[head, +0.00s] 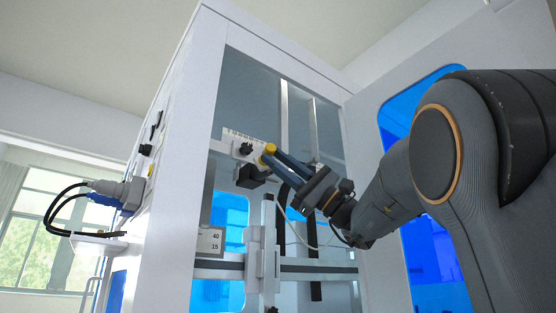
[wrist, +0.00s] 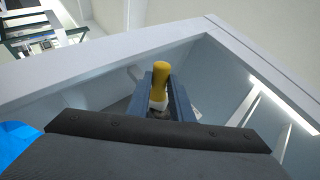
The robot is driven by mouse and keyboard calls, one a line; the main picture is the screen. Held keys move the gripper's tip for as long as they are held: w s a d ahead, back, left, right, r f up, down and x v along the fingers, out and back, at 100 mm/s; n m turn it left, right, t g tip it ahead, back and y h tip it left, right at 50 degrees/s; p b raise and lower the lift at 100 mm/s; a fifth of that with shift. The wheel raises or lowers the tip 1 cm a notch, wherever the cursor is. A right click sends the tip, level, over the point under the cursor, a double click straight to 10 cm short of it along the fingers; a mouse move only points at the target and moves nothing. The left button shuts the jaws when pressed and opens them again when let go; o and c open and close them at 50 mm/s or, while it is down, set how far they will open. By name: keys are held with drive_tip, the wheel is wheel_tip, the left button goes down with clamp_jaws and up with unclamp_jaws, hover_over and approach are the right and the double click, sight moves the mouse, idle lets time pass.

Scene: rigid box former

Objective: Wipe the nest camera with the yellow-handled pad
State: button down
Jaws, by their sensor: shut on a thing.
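My gripper (head: 278,158) reaches from the right through the machine's open front in the head view. Its two dark blue fingers are shut on the yellow handle (head: 268,150) of the pad. In the wrist view the yellow handle (wrist: 160,80) stands between the fingertips of the gripper (wrist: 161,97), with a pale part at its lower end. The pad's wiping face is not clear in either view. A black box-shaped unit (head: 250,178), which looks like the nest camera, hangs just left of and below the handle in the head view. I cannot tell whether the pad touches it.
The white cabinet frame (head: 210,100) borders the opening on the left and top. A white ruled bracket (head: 240,140) with black knobs is beside the fingers. A rail (head: 300,268) and upright post (head: 268,240) stand below. An open door (head: 385,85) is at right.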

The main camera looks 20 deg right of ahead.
drive_tip(key=d, duration=0.2)
drive_tip(key=w+d, duration=0.1)
drive_tip(key=d, duration=0.1)
drive_tip(key=shift+f, duration=0.15)
idle(0.4)
drive_tip(key=a+b, duration=0.1)
drive_tip(key=a, duration=0.1)
drive_tip(key=s+a+b, duration=0.1)
drive_tip(key=shift+s+a, duration=0.2)
drive_tip(key=shift+a, duration=0.2)
drive_tip(key=shift+b, duration=0.3)
drive_tip(key=s+d+b, duration=0.1)
drive_tip(key=s+b, duration=0.1)
drive_tip(key=s, duration=0.4)
drive_tip(key=shift+d, duration=0.4)
